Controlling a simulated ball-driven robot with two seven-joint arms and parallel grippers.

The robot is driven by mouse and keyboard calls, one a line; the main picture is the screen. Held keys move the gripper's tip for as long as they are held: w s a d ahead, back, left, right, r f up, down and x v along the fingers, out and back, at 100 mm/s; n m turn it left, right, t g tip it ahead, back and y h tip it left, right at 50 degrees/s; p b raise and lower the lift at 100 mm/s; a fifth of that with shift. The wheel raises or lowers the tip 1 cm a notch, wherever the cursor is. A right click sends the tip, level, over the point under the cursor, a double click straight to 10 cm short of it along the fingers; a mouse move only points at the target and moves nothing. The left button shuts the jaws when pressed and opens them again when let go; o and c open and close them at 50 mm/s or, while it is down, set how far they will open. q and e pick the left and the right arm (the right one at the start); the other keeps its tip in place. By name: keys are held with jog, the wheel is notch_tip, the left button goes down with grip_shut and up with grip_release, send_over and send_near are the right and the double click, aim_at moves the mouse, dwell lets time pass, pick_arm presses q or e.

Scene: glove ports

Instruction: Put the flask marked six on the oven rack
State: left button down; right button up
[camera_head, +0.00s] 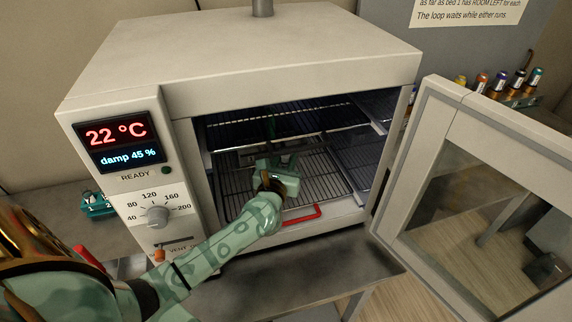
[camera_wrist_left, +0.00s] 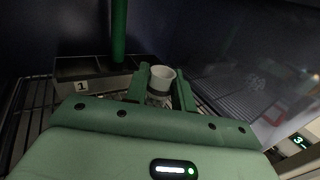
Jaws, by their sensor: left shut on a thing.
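My left gripper (camera_head: 277,170) is inside the open oven (camera_head: 240,60), over the lower wire rack (camera_head: 325,178). In the left wrist view its fingers (camera_wrist_left: 161,88) are shut on a small vessel with a white round rim (camera_wrist_left: 162,73), which I take to be the flask. Its lower part is hidden by the gripper, and no six shows on it. I cannot tell whether it touches the rack. A holder marked 1 (camera_wrist_left: 100,78) with a green post (camera_wrist_left: 119,30) stands beside it. My right gripper is not in view.
The oven door (camera_head: 440,165) stands open to the right. An upper rack (camera_head: 290,125) lies above my gripper, and a red handle (camera_head: 302,214) is at the lower front. The panel (camera_head: 120,142) reads 22 °C. Several small bottles (camera_head: 500,83) stand at the back right.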

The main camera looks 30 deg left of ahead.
pick_arm(q)
jog(key=shift+f, duration=0.35)
jog(key=shift+f, duration=0.2)
jog(key=c, duration=1.2)
grip_release()
jog(key=shift+o, duration=0.2)
jog(key=shift+r, duration=0.25)
jog(key=v, duration=1.2)
jog(key=shift+p, duration=0.35)
